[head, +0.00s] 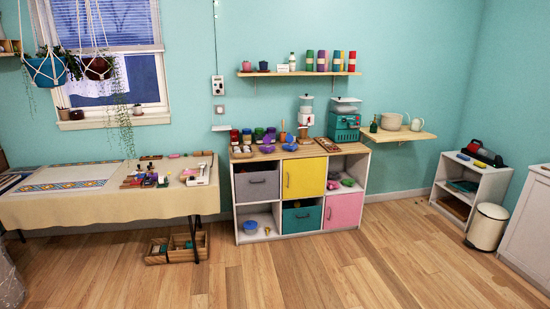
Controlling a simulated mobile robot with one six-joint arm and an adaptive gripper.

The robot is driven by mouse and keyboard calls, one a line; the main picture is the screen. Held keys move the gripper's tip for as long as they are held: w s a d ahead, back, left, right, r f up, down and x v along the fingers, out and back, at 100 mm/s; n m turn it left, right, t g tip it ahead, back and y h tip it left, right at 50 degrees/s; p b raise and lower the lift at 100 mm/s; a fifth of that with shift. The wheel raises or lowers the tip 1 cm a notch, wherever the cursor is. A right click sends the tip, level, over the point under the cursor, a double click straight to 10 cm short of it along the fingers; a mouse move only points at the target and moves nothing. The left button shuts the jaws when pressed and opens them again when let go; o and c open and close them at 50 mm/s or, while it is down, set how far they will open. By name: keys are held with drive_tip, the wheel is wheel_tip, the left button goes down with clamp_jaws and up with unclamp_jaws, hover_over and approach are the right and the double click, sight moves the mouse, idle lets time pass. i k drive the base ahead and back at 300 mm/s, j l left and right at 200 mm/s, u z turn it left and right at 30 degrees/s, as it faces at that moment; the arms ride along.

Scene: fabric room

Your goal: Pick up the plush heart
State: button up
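I cannot make out a plush heart for certain in the head view. Small pink (333,184) and green (348,182) items lie in the upper right compartment of the storage unit (243,212), too small to identify. A small pink item (174,155) also lies on the cloth-covered table (60,209). My gripper is not in view.
The wooden floor (330,275) in front is clear. A wooden crate (180,245) stands on the floor by the table leg. A white bin (487,227) stands by a low white shelf (482,180) at right. A wall shelf (300,73) holds colored canisters.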

sight(290, 147)
drive_tip(key=i+u, duration=0.15)
drive_tip(key=i, duration=2.05)
drive_tip(key=i+j+z, duration=0.1)
drive_tip(key=i, duration=0.55)
drive_tip(key=i+j+z, duration=0.1)
drive_tip(key=i, duration=0.55)
drive_tip(key=i+j+z, duration=0.2)
drive_tip(key=i+z, duration=0.25)
drive_tip(key=i+j+z, duration=0.95)
drive_tip(key=i+j, duration=0.05)
